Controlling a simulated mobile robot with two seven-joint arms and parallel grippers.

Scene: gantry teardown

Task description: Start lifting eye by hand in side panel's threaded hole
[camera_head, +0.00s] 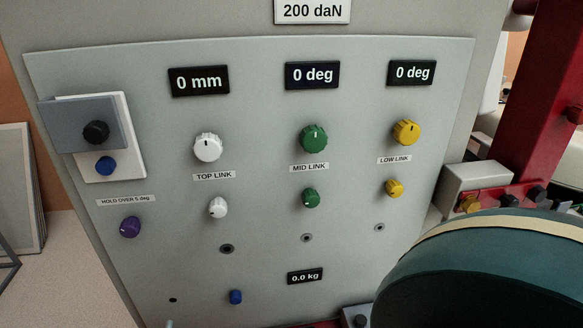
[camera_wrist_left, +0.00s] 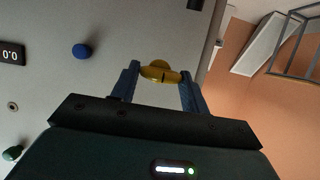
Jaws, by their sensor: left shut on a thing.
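My left gripper (camera_wrist_left: 158,72) shows in the left wrist view, its two blue fingers shut on a yellow lifting eye (camera_wrist_left: 158,70). The eye is in front of the grey side panel (camera_wrist_left: 115,25), near its edge. I cannot tell whether it touches the panel. In the head view the side panel (camera_head: 265,200) has a small dark hole (camera_head: 173,300) at lower left, left of a blue knob (camera_head: 235,297). In the wrist view this hole is not seen, perhaps hidden by the eye. My right gripper is not seen.
Several knobs and displays cover the panel, with a purple knob (camera_head: 130,227) above the small hole. Ringed holes (camera_head: 227,249) sit under the link knobs. A red frame (camera_head: 540,90) stands at right. My own teal arm part covers the lower right corner.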

